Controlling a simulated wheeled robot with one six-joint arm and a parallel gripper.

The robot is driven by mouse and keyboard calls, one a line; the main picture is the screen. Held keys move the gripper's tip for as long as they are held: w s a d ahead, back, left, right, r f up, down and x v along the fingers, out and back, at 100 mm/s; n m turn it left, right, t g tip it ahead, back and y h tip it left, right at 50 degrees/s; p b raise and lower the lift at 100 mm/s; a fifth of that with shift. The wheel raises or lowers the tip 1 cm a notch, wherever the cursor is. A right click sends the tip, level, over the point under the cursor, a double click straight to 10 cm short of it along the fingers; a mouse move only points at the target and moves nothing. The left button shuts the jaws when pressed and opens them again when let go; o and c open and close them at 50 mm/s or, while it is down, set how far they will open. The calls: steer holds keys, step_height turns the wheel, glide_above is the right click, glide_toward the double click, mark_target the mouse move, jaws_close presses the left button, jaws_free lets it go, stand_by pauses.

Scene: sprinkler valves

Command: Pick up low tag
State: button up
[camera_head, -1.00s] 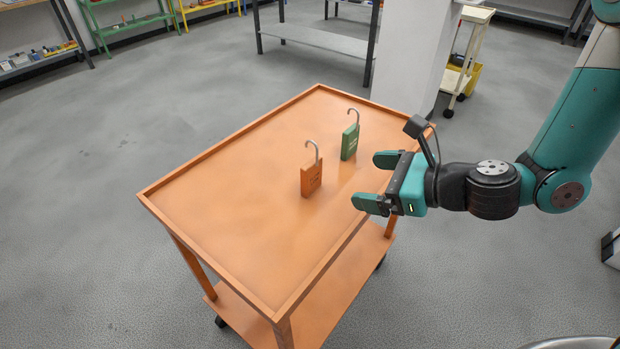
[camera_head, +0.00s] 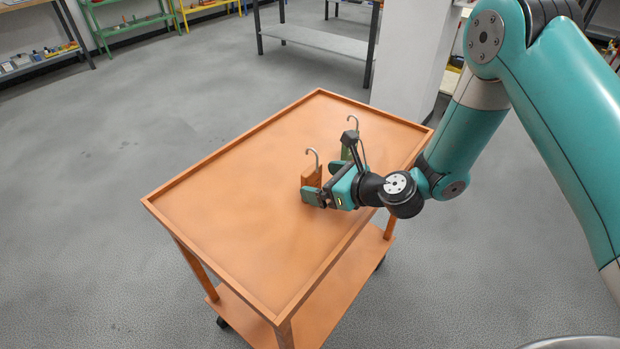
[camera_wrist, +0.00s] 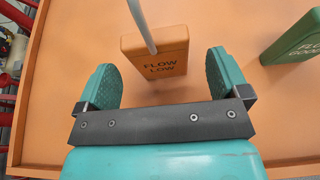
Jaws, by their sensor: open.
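The low tag is an orange block with a grey hook, standing upright on the orange cart (camera_head: 230,215). In the wrist view the low tag (camera_wrist: 157,55) reads "FLOW LOW" and lies ahead of and between my two fingers. In the head view the low tag (camera_head: 311,176) is partly hidden behind my gripper (camera_head: 316,190). My gripper is open in the wrist view (camera_wrist: 165,80), with a gap showing between each finger and the tag. The green tag (camera_head: 347,151) is mostly hidden behind my wrist in the head view.
The cart has a raised rim (camera_head: 215,268) around its top. Its left part is clear. A white pillar (camera_head: 415,55) stands behind the cart, and a grey shelf (camera_head: 322,39) is at the back.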

mark_target(315, 180)
steer(key=p+x, duration=0.1)
steer(key=x, duration=0.3)
steer(key=shift+f, duration=0.1)
steer(key=c, duration=1)
